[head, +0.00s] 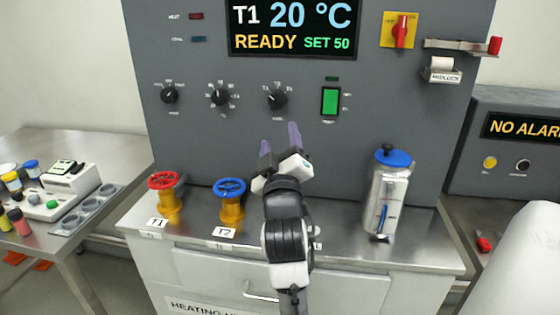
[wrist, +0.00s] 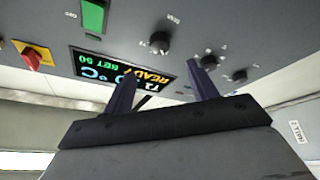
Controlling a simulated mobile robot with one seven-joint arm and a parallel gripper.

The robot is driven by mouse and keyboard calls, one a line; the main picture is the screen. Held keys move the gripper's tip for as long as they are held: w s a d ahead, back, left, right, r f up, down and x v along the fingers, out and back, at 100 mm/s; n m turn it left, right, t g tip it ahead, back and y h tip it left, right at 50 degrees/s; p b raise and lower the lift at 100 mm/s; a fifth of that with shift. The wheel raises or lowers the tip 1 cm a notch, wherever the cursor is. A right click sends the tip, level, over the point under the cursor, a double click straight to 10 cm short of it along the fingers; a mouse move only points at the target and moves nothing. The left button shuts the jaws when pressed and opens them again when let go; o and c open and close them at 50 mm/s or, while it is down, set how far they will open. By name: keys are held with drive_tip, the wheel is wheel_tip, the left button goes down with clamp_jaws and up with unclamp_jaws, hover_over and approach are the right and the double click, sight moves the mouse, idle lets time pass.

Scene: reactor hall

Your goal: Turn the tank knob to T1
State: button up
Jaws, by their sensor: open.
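Three black round knobs with small white labels are in a row on the grey panel: a left knob (head: 170,95), a middle knob (head: 220,96) and a right knob (head: 276,99). The labels are too small to read, so I cannot tell which is the tank knob. My gripper (head: 279,137) is open and empty, pointing up at the panel just below the right knob and apart from it. In the wrist view, the gripper's two fingers (wrist: 160,68) are spread, with the nearest knob (wrist: 160,42) beyond them. The display (head: 290,27) reads T1, 20 °C, READY, SET 50.
A red valve wheel (head: 164,181) by the T1 label and a blue valve wheel (head: 230,187) by the T2 label stand on the counter. A metal canister (head: 386,195) is at right. A green button (head: 330,101) and yellow-red switch (head: 401,31) are on the panel.

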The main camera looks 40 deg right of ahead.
drive_tip(key=v, duration=0.2)
drive_tip(key=shift+s+a+f, duration=0.1)
drive_tip(key=shift+s+a, duration=0.1)
drive_tip(key=shift+s, duration=0.1)
idle(0.3)
